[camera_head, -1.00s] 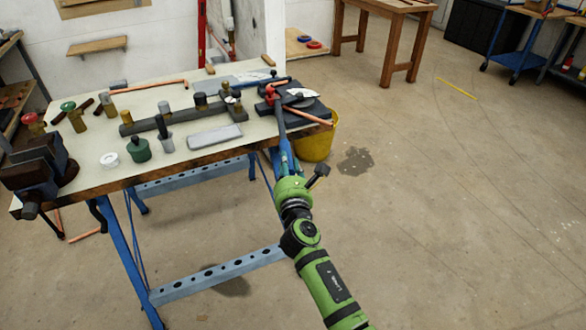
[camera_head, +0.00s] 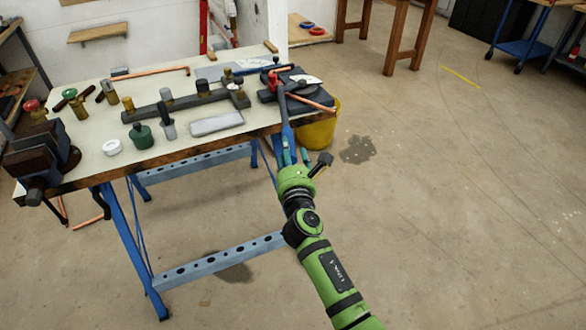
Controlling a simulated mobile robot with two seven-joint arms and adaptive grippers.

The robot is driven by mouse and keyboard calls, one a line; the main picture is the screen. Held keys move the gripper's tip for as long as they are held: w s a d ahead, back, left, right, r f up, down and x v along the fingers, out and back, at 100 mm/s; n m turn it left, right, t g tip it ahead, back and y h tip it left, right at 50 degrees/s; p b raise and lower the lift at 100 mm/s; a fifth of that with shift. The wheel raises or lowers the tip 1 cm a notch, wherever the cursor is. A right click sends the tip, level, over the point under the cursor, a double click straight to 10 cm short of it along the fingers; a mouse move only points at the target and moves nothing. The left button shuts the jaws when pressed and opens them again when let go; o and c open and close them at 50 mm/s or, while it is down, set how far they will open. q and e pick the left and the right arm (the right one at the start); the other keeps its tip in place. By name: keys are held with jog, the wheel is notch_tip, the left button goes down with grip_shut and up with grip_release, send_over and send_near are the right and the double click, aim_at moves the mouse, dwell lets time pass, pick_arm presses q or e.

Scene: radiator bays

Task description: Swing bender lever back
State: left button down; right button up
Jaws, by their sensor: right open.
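The pipe bender stands on the right end of the workbench, with a dark base (camera_head: 268,97) and a red part (camera_head: 275,78). Its lever (camera_head: 287,126) points toward me past the bench's front edge, dark near the pivot and blue at the grip. A copper pipe (camera_head: 312,102) lies at the bender. My left gripper is not in view.
The floor to the right is clear.

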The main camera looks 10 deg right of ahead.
jog(key=s, duration=1.1)
jog(key=shift+s, duration=0.1)
